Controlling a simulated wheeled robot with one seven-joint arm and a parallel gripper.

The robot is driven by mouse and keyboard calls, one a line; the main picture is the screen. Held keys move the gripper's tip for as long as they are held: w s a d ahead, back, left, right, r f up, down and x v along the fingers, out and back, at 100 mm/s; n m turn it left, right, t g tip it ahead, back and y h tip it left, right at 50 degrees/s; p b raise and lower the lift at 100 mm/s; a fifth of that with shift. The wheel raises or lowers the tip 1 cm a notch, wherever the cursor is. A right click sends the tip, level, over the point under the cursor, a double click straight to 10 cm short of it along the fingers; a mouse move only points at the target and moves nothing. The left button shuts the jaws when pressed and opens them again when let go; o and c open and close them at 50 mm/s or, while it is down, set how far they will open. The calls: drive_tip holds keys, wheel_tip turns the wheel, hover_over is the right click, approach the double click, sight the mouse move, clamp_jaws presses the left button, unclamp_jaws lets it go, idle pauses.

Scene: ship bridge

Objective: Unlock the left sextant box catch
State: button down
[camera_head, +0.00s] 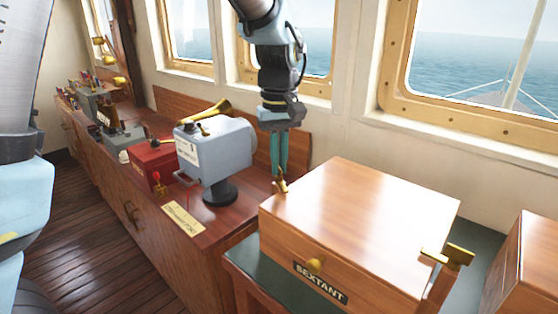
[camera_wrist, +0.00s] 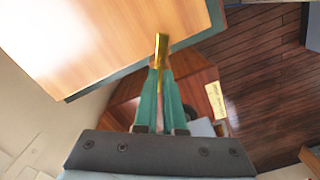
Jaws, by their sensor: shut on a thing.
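The sextant box (camera_head: 360,205) is a closed wooden box with a "SEXTANT" label and a round brass knob (camera_head: 315,265) on its front. Its left catch (camera_head: 281,186) is a small brass piece at the box's left side, and it also shows in the wrist view (camera_wrist: 161,48). My gripper (camera_head: 281,174) points down beside the box's left edge. Its teal fingers (camera_wrist: 160,72) are shut on the left catch, and the fingertips hide part of it. The right catch (camera_head: 448,255) is a brass bar at the box's right side.
The box stands on a green-topped stand (camera_head: 245,262). Left of it, a wooden console (camera_head: 205,235) carries a grey-blue device (camera_head: 215,150) on a black foot, a brass horn and a red box (camera_head: 152,165). Another wooden box (camera_head: 525,270) stands at the right edge. Windows line the wall behind.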

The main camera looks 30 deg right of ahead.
drive_tip(key=m, duration=0.6)
drive_tip(key=shift+m, duration=0.3)
drive_tip(key=m+p, duration=0.1)
drive_tip(key=m, duration=0.4)
idle(0.4)
drive_tip(key=c, duration=1)
unclamp_jaws()
wheel_tip(320, 180, up, 11)
drive_tip(key=b, duration=0.2)
drive_tip(key=shift+f, duration=0.15)
